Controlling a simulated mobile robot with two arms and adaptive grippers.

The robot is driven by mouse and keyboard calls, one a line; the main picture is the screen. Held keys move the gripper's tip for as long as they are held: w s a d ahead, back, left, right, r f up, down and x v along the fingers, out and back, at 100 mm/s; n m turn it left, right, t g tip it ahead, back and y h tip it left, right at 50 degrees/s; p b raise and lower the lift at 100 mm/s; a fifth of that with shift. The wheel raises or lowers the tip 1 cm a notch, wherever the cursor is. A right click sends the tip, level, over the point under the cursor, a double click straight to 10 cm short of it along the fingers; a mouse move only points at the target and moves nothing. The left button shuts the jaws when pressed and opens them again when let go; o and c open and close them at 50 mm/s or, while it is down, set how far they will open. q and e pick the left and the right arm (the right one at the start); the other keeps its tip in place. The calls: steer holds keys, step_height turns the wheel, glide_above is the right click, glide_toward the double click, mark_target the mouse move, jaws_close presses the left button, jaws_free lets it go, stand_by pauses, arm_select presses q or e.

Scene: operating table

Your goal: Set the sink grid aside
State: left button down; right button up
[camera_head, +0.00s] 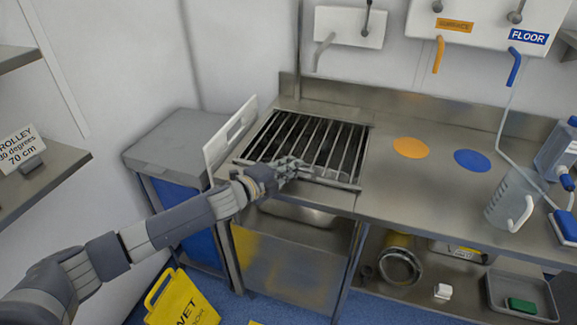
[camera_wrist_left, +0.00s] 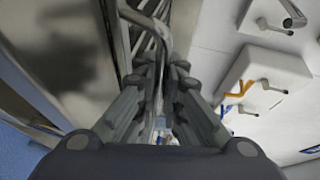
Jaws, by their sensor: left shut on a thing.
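In the left wrist view, a curved metal bar of the grid (camera_wrist_left: 152,24) runs in between the fingers of my left gripper (camera_wrist_left: 157,76). The exact contact is partly hidden by the fingers. My right gripper is not in view.
A grey-topped cabinet (camera_head: 178,133) stands left of the counter, behind a white upright panel (camera_head: 230,135). Orange (camera_head: 410,148) and blue (camera_head: 472,160) discs mark the counter to the right. A jug (camera_head: 510,200) stands at the right. A yellow wet-floor sign (camera_head: 182,300) is on the floor.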

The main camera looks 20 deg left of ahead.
arm_select(q)
steer(key=d, duration=1.6)
steer(key=s+d, duration=0.1)
steer(key=d, duration=0.6)
steer(key=shift+d, duration=0.4)
steer(key=c, duration=2)
jaws_free()
steer(key=shift+d, duration=0.1)
steer(key=shift+o, duration=0.2)
steer(key=shift+d, duration=0.1)
steer(key=shift+s+a, duration=0.2)
steer(key=shift+a, duration=0.1)
steer(key=v, duration=1.1)
steer(key=shift+s, duration=0.2)
steer(key=shift+d+r, duration=0.1)
steer(key=shift+r, duration=0.05)
